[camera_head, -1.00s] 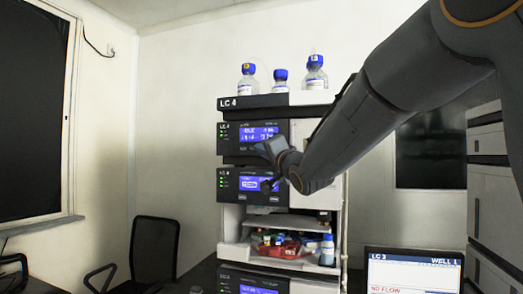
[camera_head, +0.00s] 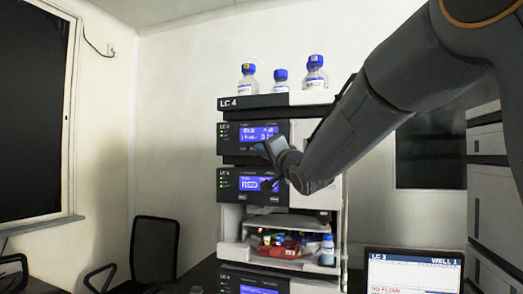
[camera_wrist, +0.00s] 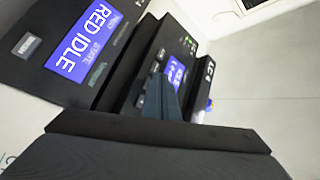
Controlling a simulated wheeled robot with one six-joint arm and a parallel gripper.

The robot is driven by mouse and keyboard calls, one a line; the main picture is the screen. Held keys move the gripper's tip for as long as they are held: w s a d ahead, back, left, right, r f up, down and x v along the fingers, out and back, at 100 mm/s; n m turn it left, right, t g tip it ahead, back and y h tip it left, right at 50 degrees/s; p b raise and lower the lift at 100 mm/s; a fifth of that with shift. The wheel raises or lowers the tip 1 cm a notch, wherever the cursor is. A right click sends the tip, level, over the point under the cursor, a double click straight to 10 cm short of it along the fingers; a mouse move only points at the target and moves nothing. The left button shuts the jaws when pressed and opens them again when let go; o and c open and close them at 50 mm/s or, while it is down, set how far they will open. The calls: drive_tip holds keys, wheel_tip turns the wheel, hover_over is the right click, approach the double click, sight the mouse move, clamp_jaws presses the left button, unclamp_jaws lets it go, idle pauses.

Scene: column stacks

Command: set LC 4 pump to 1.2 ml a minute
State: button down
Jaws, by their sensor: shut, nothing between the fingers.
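The stack labelled LC 4 (camera_head: 237,103) stands mid-picture in the head view. Its upper module has a blue lit display (camera_head: 259,133) with small text I cannot read reliably. The module below has another blue display (camera_head: 252,184); in the wrist view a large display (camera_wrist: 92,38) reads "RED IDLE". Which module is the pump is not clearly legible. My gripper (camera_head: 266,150) is shut and empty in front of the stack, by the right part of the upper module. In the wrist view its fingers (camera_wrist: 165,98) overlap the upper module's panel (camera_wrist: 178,50); contact cannot be told.
Several blue-capped bottles (camera_head: 314,76) stand on top of the stack. An open bay below holds small coloured items and a bottle (camera_head: 327,250). A monitor (camera_head: 412,272) showing "NO FLOW" is at lower right. A black chair (camera_head: 155,248) stands at left.

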drive_tip(key=shift+w, duration=0.15)
drive_tip(key=shift+w+d, duration=0.15)
drive_tip(key=shift+w+d, duration=0.15)
drive_tip(key=shift+w, duration=0.25)
idle(0.7)
drive_tip(key=shift+s, duration=0.1)
drive_tip(key=shift+s+a, duration=0.3)
drive_tip(key=shift+s, duration=0.4)
drive_tip(key=shift+s+a+b, duration=0.15)
drive_tip(key=shift+s+a, duration=0.15)
drive_tip(key=shift+s, duration=0.5)
drive_tip(key=shift+s+a+b, duration=0.2)
drive_tip(key=shift+s+a, duration=0.05)
drive_tip(key=shift+s, duration=0.5)
drive_tip(key=shift+s+a+b, duration=0.15)
drive_tip(key=shift+s+a, duration=0.15)
drive_tip(key=shift+s, duration=0.5)
idle(1.1)
